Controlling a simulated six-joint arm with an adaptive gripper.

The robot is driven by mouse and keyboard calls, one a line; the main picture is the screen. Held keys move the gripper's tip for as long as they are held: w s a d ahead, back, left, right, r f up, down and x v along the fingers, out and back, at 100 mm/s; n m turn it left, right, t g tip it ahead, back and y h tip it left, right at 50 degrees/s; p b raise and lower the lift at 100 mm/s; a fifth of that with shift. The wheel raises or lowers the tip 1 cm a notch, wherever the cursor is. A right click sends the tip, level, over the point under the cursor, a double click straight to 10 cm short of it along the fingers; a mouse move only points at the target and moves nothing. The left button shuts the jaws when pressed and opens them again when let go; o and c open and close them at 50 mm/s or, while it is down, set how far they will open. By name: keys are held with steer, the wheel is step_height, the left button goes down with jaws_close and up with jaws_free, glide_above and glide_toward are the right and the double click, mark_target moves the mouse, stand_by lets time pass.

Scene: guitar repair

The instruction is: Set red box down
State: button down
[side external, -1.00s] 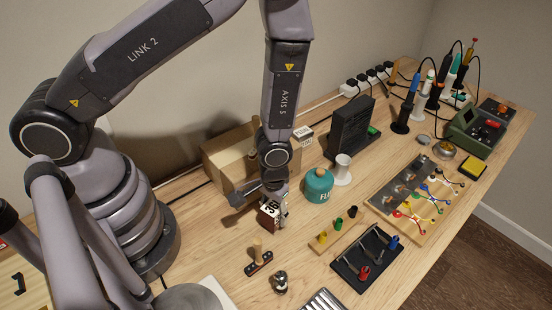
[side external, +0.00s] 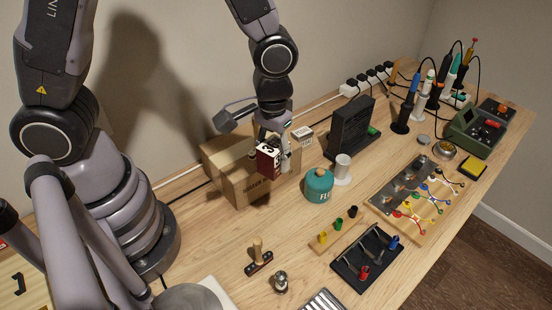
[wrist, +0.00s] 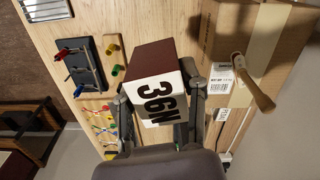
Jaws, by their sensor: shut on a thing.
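The red box (side external: 267,161) is dark red with a white face. In the wrist view the box (wrist: 154,58) shows its dark red side and a white face marked "36N". My gripper (side external: 281,145) is shut on it, with a finger on either side in the wrist view (wrist: 158,97). The box is held up off the table, in front of the cardboard carton in the side view. Whether it touches the carton cannot be told.
A teal flux jar (side external: 319,186) and a white spool (side external: 342,168) stand to the right. A wooden-handled tool (side external: 258,258) is in front. The table (side external: 225,228) between is clear.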

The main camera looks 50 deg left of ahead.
steer(key=w+a+n, duration=1.5)
steer(key=w+a, duration=0.3)
steer(key=a, duration=0.4)
glide_above(302, 121)
steer(key=shift+n, duration=0.3)
step_height(302, 121, down, 15)
steer(key=shift+s+r, duration=0.15)
steer(key=shift+r, duration=0.05)
steer(key=shift+f, duration=1.7)
